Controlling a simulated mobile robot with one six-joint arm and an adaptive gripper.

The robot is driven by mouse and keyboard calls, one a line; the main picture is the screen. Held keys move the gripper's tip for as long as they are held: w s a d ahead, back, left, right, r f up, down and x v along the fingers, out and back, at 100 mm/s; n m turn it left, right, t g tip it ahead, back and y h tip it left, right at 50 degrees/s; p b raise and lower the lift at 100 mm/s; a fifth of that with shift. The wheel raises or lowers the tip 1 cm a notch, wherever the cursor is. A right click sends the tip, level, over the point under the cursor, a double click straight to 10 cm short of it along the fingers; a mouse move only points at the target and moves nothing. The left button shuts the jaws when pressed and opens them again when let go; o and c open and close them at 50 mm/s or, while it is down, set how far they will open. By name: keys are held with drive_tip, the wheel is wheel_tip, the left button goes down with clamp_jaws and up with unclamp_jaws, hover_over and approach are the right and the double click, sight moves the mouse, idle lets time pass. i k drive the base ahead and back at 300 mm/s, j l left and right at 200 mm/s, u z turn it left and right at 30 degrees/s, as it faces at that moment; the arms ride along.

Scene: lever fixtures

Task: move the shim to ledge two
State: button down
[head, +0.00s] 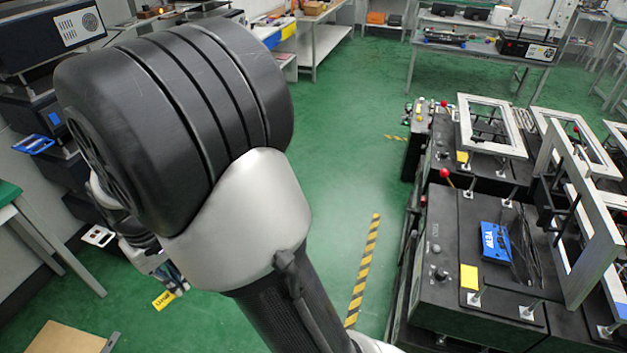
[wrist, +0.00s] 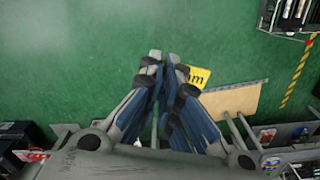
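My gripper (wrist: 163,58) hangs over the green floor in the wrist view. Its two blue-padded fingers are drawn in close together, with only a narrow gap at the tips, and no object shows clearly between them. In the head view the gripper is mostly hidden by my arm at the lower left. A yellow piece with dark lettering (wrist: 198,77) shows just right of the fingertips, partly covered by the right finger; it also shows in the head view (head: 163,301). I cannot tell whether it is the shim. No ledge marked two can be made out.
Black fixtures (head: 450,300) with levers and metal frames (head: 492,125) stand at the right. A blue box (head: 495,241) lies on one. A tan board (head: 65,339) is at the lower left. Green floor with a striped strip (head: 364,265) lies open in the middle.

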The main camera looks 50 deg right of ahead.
sight(442, 202)
drive_tip(key=i+l+z, duration=0.15)
drive_tip(key=i+z, duration=0.15)
drive_tip(key=z, duration=0.2)
drive_tip(key=i+z, duration=0.3)
drive_tip(key=z, duration=0.15)
drive_tip(key=i+z, duration=0.3)
drive_tip(key=z, duration=0.2)
drive_tip(key=i+j+z, duration=0.15)
drive_tip(key=i+z, duration=0.15)
drive_tip(key=z, duration=0.15)
drive_tip(key=i+l+z, duration=0.15)
drive_tip(key=i+z, duration=0.15)
drive_tip(key=z, duration=0.2)
drive_tip(key=i+l+z, duration=0.1)
drive_tip(key=i+z, duration=0.2)
drive_tip(key=z, duration=0.2)
drive_tip(key=i+j+z, duration=0.1)
drive_tip(key=i+z, duration=0.25)
drive_tip(key=z, duration=0.15)
drive_tip(key=i+j+z, duration=0.2)
drive_tip(key=z, duration=0.3)
drive_tip(key=i, duration=0.1)
